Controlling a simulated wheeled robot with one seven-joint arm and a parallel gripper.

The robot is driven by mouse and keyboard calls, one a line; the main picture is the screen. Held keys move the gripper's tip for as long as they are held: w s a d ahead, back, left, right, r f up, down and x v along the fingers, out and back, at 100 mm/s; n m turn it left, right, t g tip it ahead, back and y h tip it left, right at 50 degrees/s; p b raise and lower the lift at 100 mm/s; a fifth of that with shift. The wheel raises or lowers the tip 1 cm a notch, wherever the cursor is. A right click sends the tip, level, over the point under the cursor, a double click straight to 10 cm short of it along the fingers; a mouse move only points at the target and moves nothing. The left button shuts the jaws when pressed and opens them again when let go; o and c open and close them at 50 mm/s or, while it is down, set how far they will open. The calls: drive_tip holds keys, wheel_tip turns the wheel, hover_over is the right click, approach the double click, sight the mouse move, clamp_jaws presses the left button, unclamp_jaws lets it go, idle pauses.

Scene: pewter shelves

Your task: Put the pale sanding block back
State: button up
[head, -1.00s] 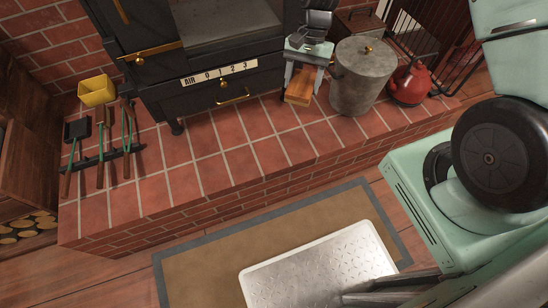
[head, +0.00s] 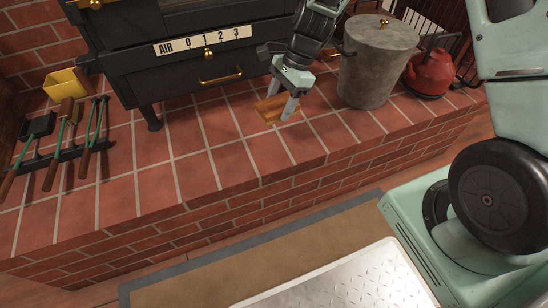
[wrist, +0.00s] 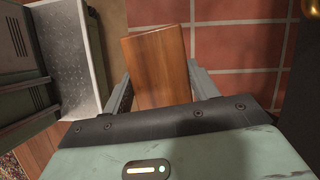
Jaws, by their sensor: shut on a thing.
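My gripper (head: 281,98) is shut on an orange-brown wooden block (head: 269,109), the only block I see; its colour is warm rather than pale. The block is over the red-tiled hearth, in front of the black stove. I cannot tell whether it touches the tiles. In the wrist view the block (wrist: 158,58) sits between the two fingers of my gripper (wrist: 160,78) and extends beyond them, with tiles beyond.
A grey lidded pot (head: 376,65) and red kettle (head: 430,72) stand right of my gripper. Hearth tiles (head: 190,150) between are clear. A metal-topped platform (head: 350,285) is in front.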

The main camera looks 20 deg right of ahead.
drive_tip(key=m+b, duration=0.2)
drive_tip(key=b, duration=0.2)
hover_over(271, 146)
drive_tip(key=d, duration=0.2)
drive_tip(key=shift+t, duration=0.3)
drive_tip(key=f, duration=0.4)
drive_tip(key=shift+a+f, duration=0.15)
drive_tip(key=shift+a, duration=0.1)
wheel_tip(271, 146, down, 10)
drive_tip(key=b, duration=0.5)
drive_tip(key=shift+r, duration=0.35)
drive_tip(key=o, duration=1)
drive_tip(key=shift+c, duration=0.2)
